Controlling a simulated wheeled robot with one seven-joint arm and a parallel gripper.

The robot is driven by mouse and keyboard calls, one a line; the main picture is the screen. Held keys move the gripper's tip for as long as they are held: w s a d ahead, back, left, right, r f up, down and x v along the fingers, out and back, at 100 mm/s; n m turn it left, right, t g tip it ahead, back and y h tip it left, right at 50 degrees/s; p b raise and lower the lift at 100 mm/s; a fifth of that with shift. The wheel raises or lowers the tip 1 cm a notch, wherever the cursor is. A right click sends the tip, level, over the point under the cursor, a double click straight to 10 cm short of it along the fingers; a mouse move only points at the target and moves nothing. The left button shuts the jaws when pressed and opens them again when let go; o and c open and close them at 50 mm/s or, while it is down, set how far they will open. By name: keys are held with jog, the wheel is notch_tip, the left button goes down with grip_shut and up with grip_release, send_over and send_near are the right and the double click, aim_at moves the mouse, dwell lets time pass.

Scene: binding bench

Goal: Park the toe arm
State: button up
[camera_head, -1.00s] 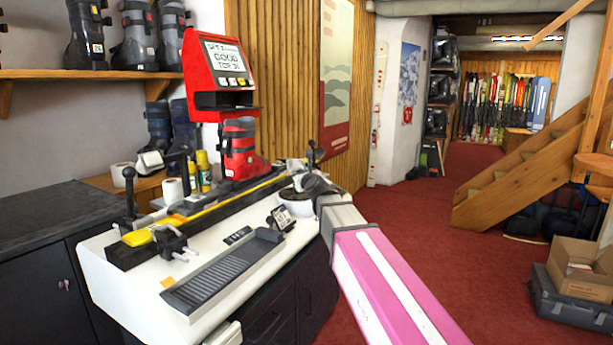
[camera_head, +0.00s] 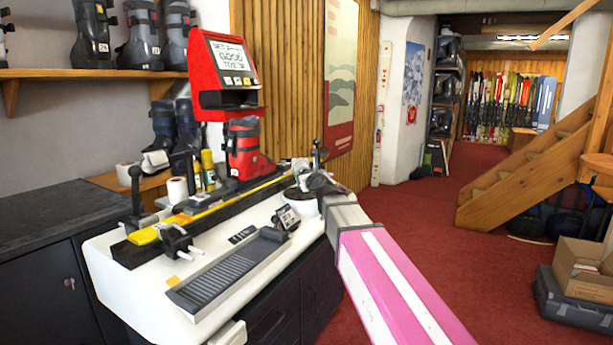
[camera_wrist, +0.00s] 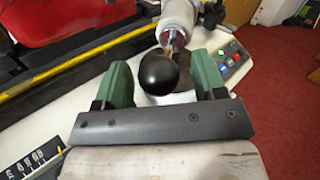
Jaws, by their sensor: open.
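A black ball knob (camera_wrist: 158,74) on a short rod joins a metal cylinder (camera_wrist: 178,18) in the wrist view; it looks like the toe arm, though I cannot be sure. My gripper (camera_wrist: 163,80) is open, its green fingers on either side of the knob. I see no clear contact. In the head view my gripper (camera_head: 318,182) is at the right end of the white bench machine (camera_head: 130,268), partly hiding the parts there. A red ski boot (camera_head: 247,150) stands upright on the machine, below a red display (camera_head: 222,65) reading "GOOD".
A yellow strip (camera_head: 225,203) runs along the machine's rail. A black lever (camera_head: 135,185) stands at its left end. Buttons and a green light (camera_wrist: 228,58) lie right of my fingers. Red carpet (camera_head: 420,230) is open to the right, before wooden stairs (camera_head: 520,170).

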jog(key=v, duration=1)
jog(key=shift+s, duration=0.2)
jog(key=shift+w, duration=0.15)
jog(key=c, duration=0.6)
jog(key=shift+w+d+f, duration=0.1)
jog(key=shift+w, duration=0.25)
jog(key=c, duration=0.5)
jog(key=w+g, duration=0.1)
jog(key=w+f+n+g+y, duration=0.1)
jog(key=w, duration=0.1)
jog(key=w+d+g+y, duration=0.1)
jog(key=shift+w+f+n, duration=0.2)
jog(key=shift+w+n, duration=0.05)
jog(key=shift+n, duration=0.05)
grip_shut()
jog(key=w+d+r+n+g+y, duration=0.2)
jog(key=d+r+n+g+y, duration=0.1)
jog(key=d+n+g+y, duration=0.25)
jog(key=w+d+r+n+g+y, duration=0.2)
jog(key=d+n+g, duration=0.2)
jog(key=d+g, duration=0.35)
jog(key=a+f, duration=0.2)
jog(key=a, duration=1.2)
jog(key=shift+w+f, duration=0.15)
